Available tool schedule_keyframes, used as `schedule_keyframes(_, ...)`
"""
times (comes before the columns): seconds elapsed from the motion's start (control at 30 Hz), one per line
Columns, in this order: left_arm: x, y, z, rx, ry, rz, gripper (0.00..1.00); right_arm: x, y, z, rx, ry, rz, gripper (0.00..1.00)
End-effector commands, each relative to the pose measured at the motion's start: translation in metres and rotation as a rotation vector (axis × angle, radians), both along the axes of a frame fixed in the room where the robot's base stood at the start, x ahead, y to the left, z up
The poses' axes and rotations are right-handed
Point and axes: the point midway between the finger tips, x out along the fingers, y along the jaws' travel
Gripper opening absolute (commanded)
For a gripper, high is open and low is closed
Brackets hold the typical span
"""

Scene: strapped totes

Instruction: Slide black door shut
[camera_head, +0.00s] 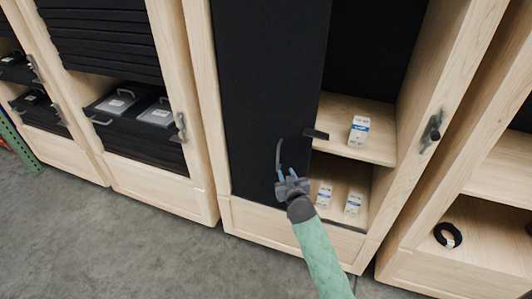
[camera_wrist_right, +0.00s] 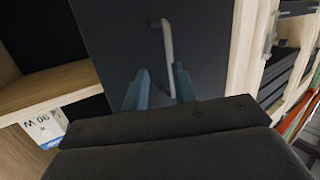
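The black door (camera_head: 268,80) covers the left part of the middle wooden cabinet; the right part is open. The door also shows in the right wrist view (camera_wrist_right: 112,35). Its curved grey handle (camera_head: 279,154) is low on the panel. My right gripper (camera_head: 290,179) is at the handle's lower end. In the right wrist view its two blue fingers are apart, with the handle (camera_wrist_right: 167,50) between them. A gap shows on the left side of the handle; contact on the right cannot be told. My left gripper is not in view.
White boxes stand on the open shelves, one on the upper shelf (camera_head: 359,130) and two below. A black latch (camera_head: 316,134) sits at the door's right edge, and another (camera_head: 432,131) on the right post. The grey floor (camera_head: 130,250) in front is clear.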

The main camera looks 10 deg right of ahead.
Motion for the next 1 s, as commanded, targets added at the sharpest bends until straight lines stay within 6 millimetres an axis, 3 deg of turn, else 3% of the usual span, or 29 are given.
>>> schedule_keyframes(0.1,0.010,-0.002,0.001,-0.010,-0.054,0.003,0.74,0.003,0.006,0.020,0.026,-0.108,0.030,0.27)
schedule_keyframes(0.27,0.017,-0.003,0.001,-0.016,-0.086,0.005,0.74,0.004,0.011,0.034,0.066,-0.178,0.053,0.27)
schedule_keyframes(0.43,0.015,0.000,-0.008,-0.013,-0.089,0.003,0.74,0.016,0.011,0.035,0.076,-0.174,0.050,0.27)
schedule_keyframes(0.8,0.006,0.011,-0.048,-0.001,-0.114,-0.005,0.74,0.066,0.010,0.035,0.076,-0.172,0.049,0.27)
schedule_keyframes(1.0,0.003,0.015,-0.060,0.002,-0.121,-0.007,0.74,0.079,0.010,0.033,0.076,-0.172,0.049,0.27)
